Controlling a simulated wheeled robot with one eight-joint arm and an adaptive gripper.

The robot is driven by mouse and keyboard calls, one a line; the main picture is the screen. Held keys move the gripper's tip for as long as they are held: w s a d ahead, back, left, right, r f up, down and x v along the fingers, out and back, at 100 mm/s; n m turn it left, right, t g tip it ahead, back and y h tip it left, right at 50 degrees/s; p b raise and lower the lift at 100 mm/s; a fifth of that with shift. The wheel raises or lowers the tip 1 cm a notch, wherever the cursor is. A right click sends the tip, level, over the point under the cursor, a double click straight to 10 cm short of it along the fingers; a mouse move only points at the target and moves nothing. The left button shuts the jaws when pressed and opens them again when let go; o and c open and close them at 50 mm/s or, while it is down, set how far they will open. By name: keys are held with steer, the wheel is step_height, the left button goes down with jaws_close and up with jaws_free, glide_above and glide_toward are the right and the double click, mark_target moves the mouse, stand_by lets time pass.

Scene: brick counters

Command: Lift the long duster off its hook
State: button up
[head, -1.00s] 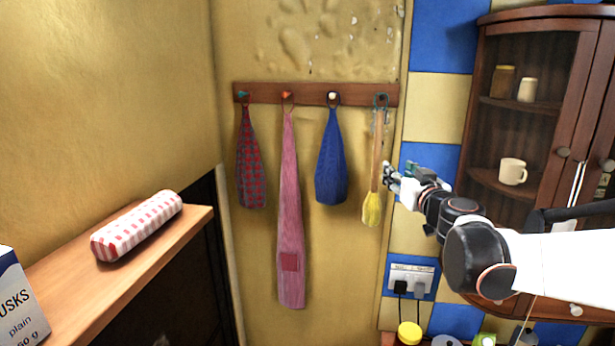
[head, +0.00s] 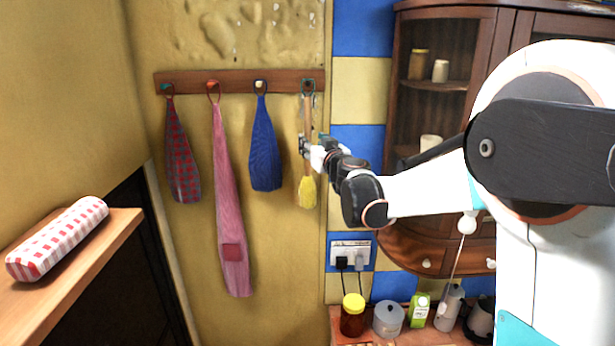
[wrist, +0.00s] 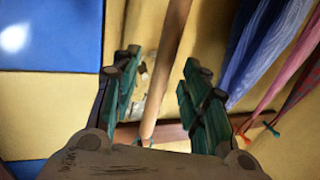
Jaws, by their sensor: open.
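The long duster (head: 307,192) hangs at the right end of the wall rack (head: 190,83), with a pale wooden handle and a yellow head at the bottom. Its upper end is at the rightmost hook (head: 307,86). My gripper (head: 308,147) is at the handle, above the yellow head, and hides part of it. In the wrist view the handle (wrist: 167,60) runs between the two green-padded fingers of my gripper (wrist: 162,88). The fingers are open, with a gap on both sides of the handle.
A blue cloth (head: 265,150) hangs just left of the duster, then a pink one (head: 229,190) and a red checked one (head: 180,160). A wooden cabinet (head: 400,70) stands right of my gripper. Jars and pots, including a yellow-lidded jar (head: 353,318), stand below.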

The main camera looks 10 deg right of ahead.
steer(key=w, duration=0.3)
steer(key=shift+w+a+f+p, duration=0.2)
steer(key=shift+w+a+p, duration=0.15)
steer(key=shift+a, duration=0.05)
steer(key=shift+c, duration=0.2)
jaws_close()
